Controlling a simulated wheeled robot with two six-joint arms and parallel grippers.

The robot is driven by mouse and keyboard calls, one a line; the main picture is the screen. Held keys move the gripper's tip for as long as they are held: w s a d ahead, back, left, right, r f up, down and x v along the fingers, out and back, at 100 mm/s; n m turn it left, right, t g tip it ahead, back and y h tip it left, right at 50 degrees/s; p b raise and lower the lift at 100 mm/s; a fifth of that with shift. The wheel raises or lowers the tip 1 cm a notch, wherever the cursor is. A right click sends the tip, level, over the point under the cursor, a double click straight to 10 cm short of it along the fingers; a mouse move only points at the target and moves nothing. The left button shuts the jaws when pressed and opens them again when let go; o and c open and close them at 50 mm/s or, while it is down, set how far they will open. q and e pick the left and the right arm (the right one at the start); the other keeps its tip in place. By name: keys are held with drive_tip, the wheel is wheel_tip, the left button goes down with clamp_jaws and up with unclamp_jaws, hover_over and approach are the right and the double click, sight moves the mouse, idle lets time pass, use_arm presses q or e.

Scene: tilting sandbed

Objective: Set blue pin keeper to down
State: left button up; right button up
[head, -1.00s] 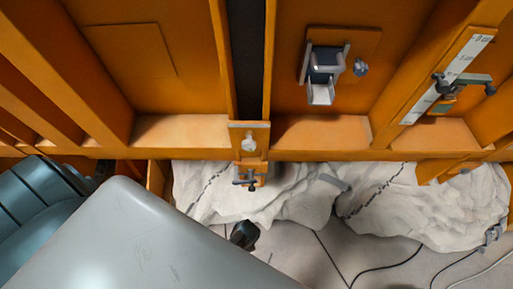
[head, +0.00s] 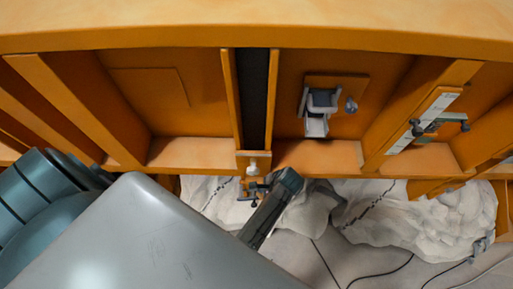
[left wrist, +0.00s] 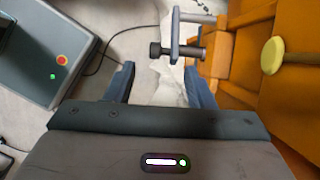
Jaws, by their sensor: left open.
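On the orange panel in the head view, a small bracket holds a blue-grey keeper (head: 320,101) with a pale flap (head: 315,126) hanging below it. A blue-grey knob (head: 351,105) is just right of it. I cannot tell for sure which part is the blue pin keeper. My left gripper (head: 288,181) is below and left of this bracket, apart from it, beside a dark clamp (head: 253,191) on the orange frame's lower edge. In the left wrist view, my left gripper (left wrist: 160,80) is open and empty, with a dark clamp (left wrist: 178,48) ahead of its fingers. My right gripper is out of view.
A white scale strip (head: 424,118) with a dark slider (head: 440,125) is at the right of the orange frame. Pale rock-like lumps (head: 410,212) and cables lie below. A yellow knob (left wrist: 273,56) stands at the right in the left wrist view.

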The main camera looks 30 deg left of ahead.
use_arm(q)
drive_tip(key=x, duration=0.6)
drive_tip(key=shift+f, duration=0.1)
drive_tip(key=c, duration=0.8)
clamp_jaws()
